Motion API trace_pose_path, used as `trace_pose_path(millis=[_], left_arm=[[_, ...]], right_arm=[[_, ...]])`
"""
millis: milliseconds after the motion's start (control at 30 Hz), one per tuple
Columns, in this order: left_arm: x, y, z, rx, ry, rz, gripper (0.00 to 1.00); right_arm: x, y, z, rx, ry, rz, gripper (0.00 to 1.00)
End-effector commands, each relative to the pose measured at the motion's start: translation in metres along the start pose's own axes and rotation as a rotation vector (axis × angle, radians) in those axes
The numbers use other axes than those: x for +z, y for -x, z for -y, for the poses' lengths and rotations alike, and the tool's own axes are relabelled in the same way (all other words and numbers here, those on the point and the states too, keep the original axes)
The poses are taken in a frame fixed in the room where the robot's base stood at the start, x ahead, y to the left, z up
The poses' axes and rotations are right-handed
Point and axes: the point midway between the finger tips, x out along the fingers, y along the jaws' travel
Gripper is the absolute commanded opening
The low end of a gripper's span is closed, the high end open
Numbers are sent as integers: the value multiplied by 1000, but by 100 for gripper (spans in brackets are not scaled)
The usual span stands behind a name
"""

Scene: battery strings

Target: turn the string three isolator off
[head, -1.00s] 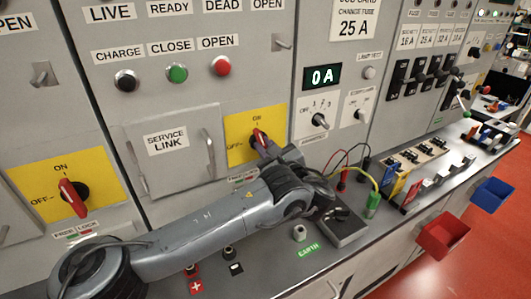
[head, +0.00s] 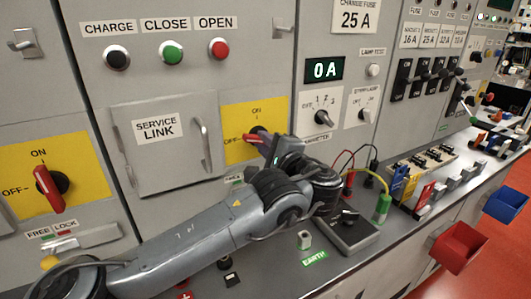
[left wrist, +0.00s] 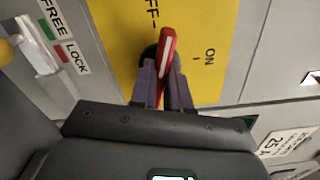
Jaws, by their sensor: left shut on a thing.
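The isolator at the middle has a red handle (head: 248,135) on a yellow plate (head: 238,113) marked ON at the top and OFF at the left. Its handle lies nearly level, along the OFF mark. My left gripper (head: 266,146) is at this handle and partly hides it. In the left wrist view the purple fingers (left wrist: 162,80) are on both sides of the red handle (left wrist: 167,45), shut on it. There the handle lines up with the OFF lettering, away from ON. No string number is readable on this plate. My right gripper is out of view.
Another isolator (head: 47,188) at the left has its red handle roughly upright. A service link cover (head: 150,165) lies between them. On the bench are a grey box (head: 345,236), coloured leads and an EARTH label. Red (head: 460,246) and blue (head: 507,203) bins hang at the right.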

Motion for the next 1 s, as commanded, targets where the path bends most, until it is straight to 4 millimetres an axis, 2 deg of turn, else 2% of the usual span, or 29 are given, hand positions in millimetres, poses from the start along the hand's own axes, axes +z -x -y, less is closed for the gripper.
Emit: trace_pose_path(millis=[100,400,1000], left_arm=[[-1,0,-3,-1,96,1,0],[-1,0,-2,0,265,0,0],[0,0,0,0,335,0,0]], right_arm=[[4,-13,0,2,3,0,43],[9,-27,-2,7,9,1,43],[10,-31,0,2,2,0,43]])
